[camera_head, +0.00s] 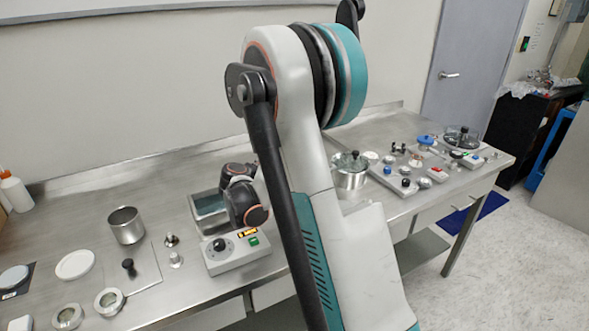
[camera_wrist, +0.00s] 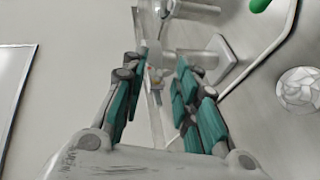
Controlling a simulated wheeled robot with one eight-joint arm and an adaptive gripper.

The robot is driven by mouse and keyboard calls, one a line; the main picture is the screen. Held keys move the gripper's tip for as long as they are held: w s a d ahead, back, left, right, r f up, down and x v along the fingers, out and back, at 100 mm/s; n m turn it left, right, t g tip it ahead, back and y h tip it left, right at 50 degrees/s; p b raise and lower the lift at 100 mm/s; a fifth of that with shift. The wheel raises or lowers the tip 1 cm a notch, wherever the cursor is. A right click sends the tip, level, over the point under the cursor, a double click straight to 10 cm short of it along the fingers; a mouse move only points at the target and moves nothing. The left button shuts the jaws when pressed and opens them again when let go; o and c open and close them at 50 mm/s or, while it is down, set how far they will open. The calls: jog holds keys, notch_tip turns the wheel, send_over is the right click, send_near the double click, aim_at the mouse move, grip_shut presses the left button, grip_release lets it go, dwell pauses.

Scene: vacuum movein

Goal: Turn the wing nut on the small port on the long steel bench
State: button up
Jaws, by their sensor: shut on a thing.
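The long steel bench (camera_head: 60,220) runs along the wall in the head view. In the wrist view my gripper (camera_wrist: 160,68) has its green-padded fingers closed in around a small pale piece with an orange spot (camera_wrist: 157,78). I take this piece for the wing nut on the small port, but it is too small and blurred to tell its shape or angle. Steel pipe-like parts (camera_wrist: 198,54) show just beyond the fingertips. In the head view my arm covers the middle of the bench, and the fingertips and the port are hidden there.
A grey control box (camera_head: 236,251) with a knob and green switch stands near my wrist. A steel cup (camera_head: 126,225) and a white disc (camera_head: 75,264) stand at the left. A steel pot (camera_head: 350,178) and a board of small fittings (camera_head: 408,188) lie to the right.

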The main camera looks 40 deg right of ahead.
jog(key=shift+f+n+h, duration=0.25)
jog(key=shift+n+h, duration=0.05)
jog(key=shift+h, duration=0.6)
jog(key=o, duration=1.1)
jog(key=shift+c, duration=0.2)
jog(key=shift+a, duration=0.15)
jog(key=s+a+r, duration=0.1)
jog(key=s+a, duration=0.1)
jog(key=a, duration=0.9)
jog(key=shift+a, duration=0.3)
jog(key=shift+r, duration=0.15)
